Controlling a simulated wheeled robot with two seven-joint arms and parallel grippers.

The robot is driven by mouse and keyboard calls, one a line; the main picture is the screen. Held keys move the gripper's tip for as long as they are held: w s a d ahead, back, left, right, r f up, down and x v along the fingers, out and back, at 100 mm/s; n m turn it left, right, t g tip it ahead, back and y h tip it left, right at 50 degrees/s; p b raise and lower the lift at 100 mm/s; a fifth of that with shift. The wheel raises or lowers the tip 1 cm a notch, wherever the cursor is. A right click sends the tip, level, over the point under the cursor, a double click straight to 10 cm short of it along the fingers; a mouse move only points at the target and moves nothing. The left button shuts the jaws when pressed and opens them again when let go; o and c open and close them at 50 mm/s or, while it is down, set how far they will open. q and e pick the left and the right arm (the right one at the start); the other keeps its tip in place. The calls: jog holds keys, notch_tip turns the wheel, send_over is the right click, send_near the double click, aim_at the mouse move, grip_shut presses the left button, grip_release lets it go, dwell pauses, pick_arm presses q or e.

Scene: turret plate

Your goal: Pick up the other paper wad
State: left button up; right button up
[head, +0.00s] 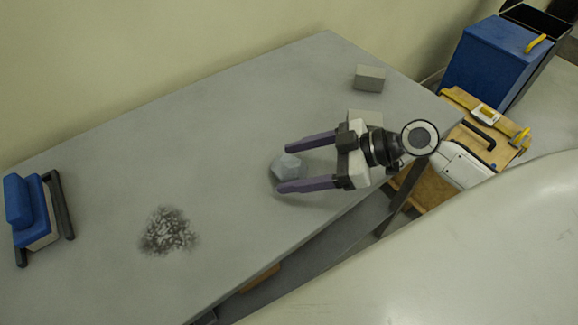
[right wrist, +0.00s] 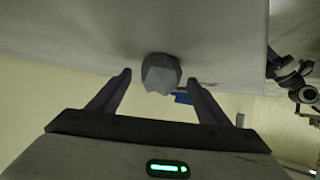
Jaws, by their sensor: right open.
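One paper wad, a pale grey-blue faceted lump (head: 287,167), lies on the grey table (head: 240,110). My right gripper (head: 282,167) is open with its two purple fingers pointing left, one on either side of the wad in the head view. The wad (right wrist: 161,73) also shows in the right wrist view, between and beyond the open fingertips (right wrist: 160,78). I cannot tell whether either finger touches it.
A grey block (head: 369,78) stands near the table's far right corner. A dark smudge (head: 169,232) marks the table. A blue object in a dark-handled holder (head: 40,215) is at the left. Blue (head: 490,62) and wooden boxes (head: 470,125) stand beyond the right edge.

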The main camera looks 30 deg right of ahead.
jog(key=shift+c, duration=0.4)
jog(key=c, duration=1)
